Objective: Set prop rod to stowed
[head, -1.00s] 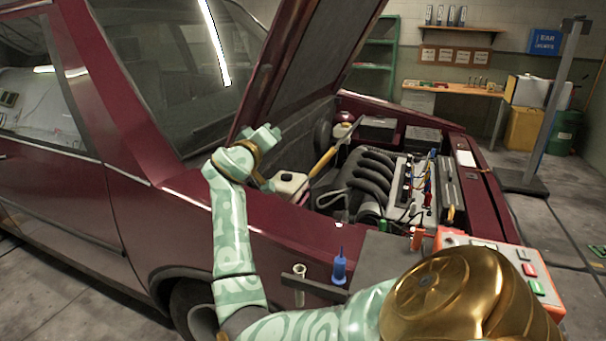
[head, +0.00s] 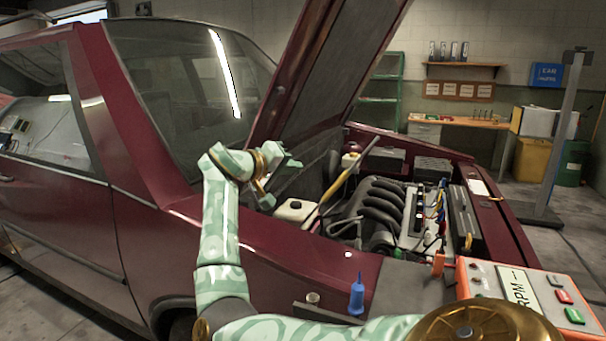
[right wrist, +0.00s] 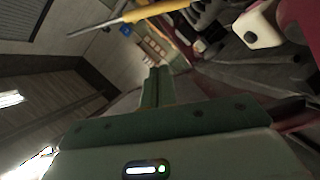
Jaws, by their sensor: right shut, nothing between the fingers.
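The prop rod (head: 345,181) is a thin rod with a yellow sleeve. It slants up to the right across the engine bay, and it also crosses the top of the right wrist view (right wrist: 146,11). The raised hood (head: 325,75) stands above; I cannot tell whether the rod's upper end touches it. My right gripper (head: 290,164) is at the near side of the bay, left of the rod and apart from it. In the right wrist view its green fingers (right wrist: 155,85) are shut and empty. My left gripper is out of view.
A white reservoir (head: 295,210) sits near the rod's lower end. The engine (head: 375,205) fills the bay. An orange RPM box (head: 525,295) and a blue bottle (head: 356,295) are at the near front. A grey post (head: 563,135) stands at right.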

